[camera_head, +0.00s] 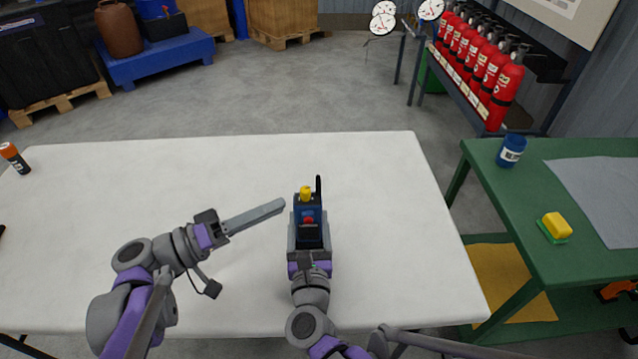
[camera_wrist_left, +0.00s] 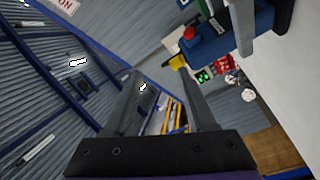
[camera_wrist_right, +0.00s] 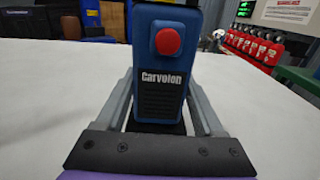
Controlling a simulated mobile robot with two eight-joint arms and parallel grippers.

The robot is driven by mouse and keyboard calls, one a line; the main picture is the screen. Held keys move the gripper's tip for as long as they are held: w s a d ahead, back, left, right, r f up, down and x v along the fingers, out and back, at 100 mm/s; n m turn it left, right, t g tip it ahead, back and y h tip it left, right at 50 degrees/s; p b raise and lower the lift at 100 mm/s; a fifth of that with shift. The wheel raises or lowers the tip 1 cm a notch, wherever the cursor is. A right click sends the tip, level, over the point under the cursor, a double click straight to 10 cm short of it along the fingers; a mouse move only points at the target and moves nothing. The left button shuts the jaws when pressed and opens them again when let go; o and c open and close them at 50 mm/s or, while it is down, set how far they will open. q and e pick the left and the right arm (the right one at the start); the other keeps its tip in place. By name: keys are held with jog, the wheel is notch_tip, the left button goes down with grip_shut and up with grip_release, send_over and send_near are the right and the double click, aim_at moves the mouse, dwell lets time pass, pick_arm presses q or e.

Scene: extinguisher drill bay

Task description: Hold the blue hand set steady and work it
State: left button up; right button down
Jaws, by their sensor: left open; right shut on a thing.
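The blue hand set (camera_head: 309,214) is upright over the white table, with a red button, a yellow knob (camera_head: 306,191) and a black aerial on top. My right gripper (camera_head: 308,237) is shut on its sides. In the right wrist view the hand set (camera_wrist_right: 166,75) shows its red button (camera_wrist_right: 168,40) and dark grille between the fingers; its top is cut off. My left gripper (camera_head: 282,207) is open and empty, its tips just left of the hand set. In the left wrist view the hand set (camera_wrist_left: 228,38) is at upper right, with the yellow knob (camera_wrist_left: 178,61) near one fingertip.
The white table (camera_head: 120,200) is mostly clear; an orange-capped bottle (camera_head: 14,158) is at its far left. A green table (camera_head: 500,215) at right holds a blue jar (camera_head: 511,151) and a yellow sponge (camera_head: 556,226). Red extinguishers (camera_head: 484,62) stand behind.

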aim_at(306, 194)
pick_arm(q)
jog(key=w+d+m, duration=0.2)
jog(key=d+m, duration=0.1)
jog(key=w+d+m+t+y, duration=0.1)
jog(key=w+d+m, duration=0.1)
jog(key=d+m, duration=0.1)
jog(key=w+d+f+m+y, duration=0.1)
jog(key=w+d+m, duration=0.2)
jog(key=m, duration=0.1)
jog(key=shift+f+t, duration=0.1)
jog(key=shift+t, duration=0.2)
dwell(0.4)
grip_shut()
